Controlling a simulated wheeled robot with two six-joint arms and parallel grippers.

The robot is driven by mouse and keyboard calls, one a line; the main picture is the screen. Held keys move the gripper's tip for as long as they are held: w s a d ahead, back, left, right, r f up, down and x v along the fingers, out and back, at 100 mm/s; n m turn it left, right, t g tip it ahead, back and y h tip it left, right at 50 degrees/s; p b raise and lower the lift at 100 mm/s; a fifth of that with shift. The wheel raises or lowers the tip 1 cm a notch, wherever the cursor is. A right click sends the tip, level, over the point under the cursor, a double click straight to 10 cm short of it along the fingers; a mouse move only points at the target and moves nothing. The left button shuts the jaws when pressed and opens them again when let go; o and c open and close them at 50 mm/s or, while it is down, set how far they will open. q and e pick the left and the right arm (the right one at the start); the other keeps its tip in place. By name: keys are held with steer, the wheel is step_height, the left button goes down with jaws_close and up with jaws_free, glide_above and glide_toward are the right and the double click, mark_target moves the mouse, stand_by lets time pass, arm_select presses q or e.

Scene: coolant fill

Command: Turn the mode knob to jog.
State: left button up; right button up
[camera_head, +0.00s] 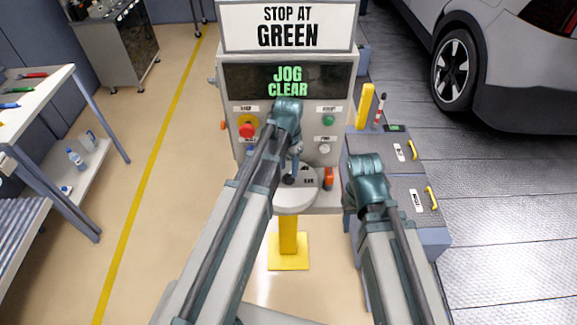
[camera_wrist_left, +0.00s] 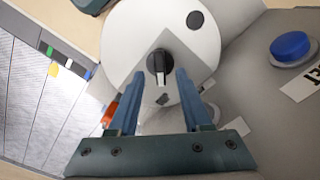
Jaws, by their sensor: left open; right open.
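The black mode knob (camera_head: 289,180) sits on a round pale plate (camera_head: 297,200) at the front of the console. In the left wrist view the knob (camera_wrist_left: 160,62) has a white pointer line towards the bottom of the picture. My left gripper (camera_head: 296,158) is above the plate with its jaws open. Its two blue fingers (camera_wrist_left: 155,90) lie on either side of the knob's lower end, with gaps visible. The console display (camera_head: 288,82) reads JOG CLEAR in green. My right gripper (camera_head: 350,198) is mostly hidden by its own arm, over the cabinet's left edge.
The console carries a red button (camera_head: 246,130), a green button (camera_head: 328,120) and an orange part (camera_head: 329,178) beside the plate. A grey cabinet (camera_head: 395,180) with yellow handles stands right. A workbench (camera_head: 40,105) stands left and a car (camera_head: 500,60) back right.

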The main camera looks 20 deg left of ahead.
arm_select(q)
step_height(320, 180, up, 11)
steer(key=p, duration=1)
steer(key=shift+r, duration=0.15)
arm_select(e)
step_height(320, 180, up, 11)
steer(key=shift+r, duration=0.15)
arm_select(q)
steer(key=s+d+f+n+b, duration=0.1)
steer(key=s+d+f+b, duration=0.4)
steer(key=s+f+b, duration=0.2)
steer(key=s+d+f+n+y+b, duration=0.1)
steer(key=s+d+f+b, duration=0.4)
steer(key=s+f+b, duration=0.2)
steer(key=shift+s+d+f, duration=0.25)
steer(key=shift+s+f, duration=0.05)
steer(key=shift+s, duration=0.15)
arm_select(e)
step_height(320, 180, down, 15)
steer(key=shift+r, duration=0.15)
